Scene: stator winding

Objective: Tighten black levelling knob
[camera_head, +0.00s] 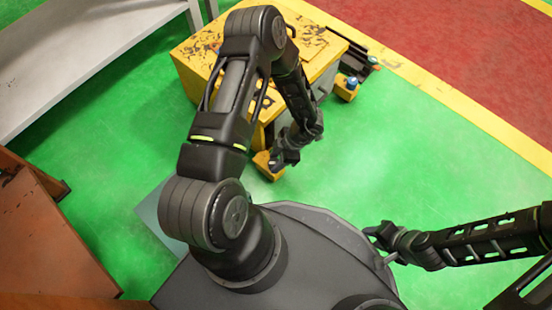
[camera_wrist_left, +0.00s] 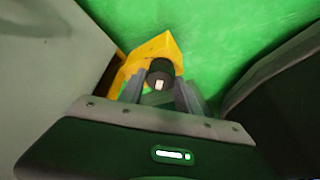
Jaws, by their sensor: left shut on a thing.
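The black levelling knob (camera_wrist_left: 160,73) shows in the left wrist view, between the fingers of my left gripper (camera_wrist_left: 161,95). It sits on a yellow foot (camera_wrist_left: 156,49) that juts out from the yellow machine. In the head view my left gripper (camera_head: 274,164) reaches down to the near yellow foot (camera_head: 262,163) at the machine's corner, and the knob there is hidden by the gripper. My left gripper is shut on the knob. My right gripper (camera_head: 374,236) is at the right, over the floor beside my base and away from the machine; its fingers are too small to read.
The yellow machine (camera_head: 196,62) has a worn top with dark patches. Another yellow foot (camera_head: 345,88) with a blue-topped part (camera_head: 352,82) is at its far right corner. A grey table (camera_head: 60,60) and brown furniture (camera_head: 45,235) stand at the left. Green floor (camera_head: 400,150) is open at the right.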

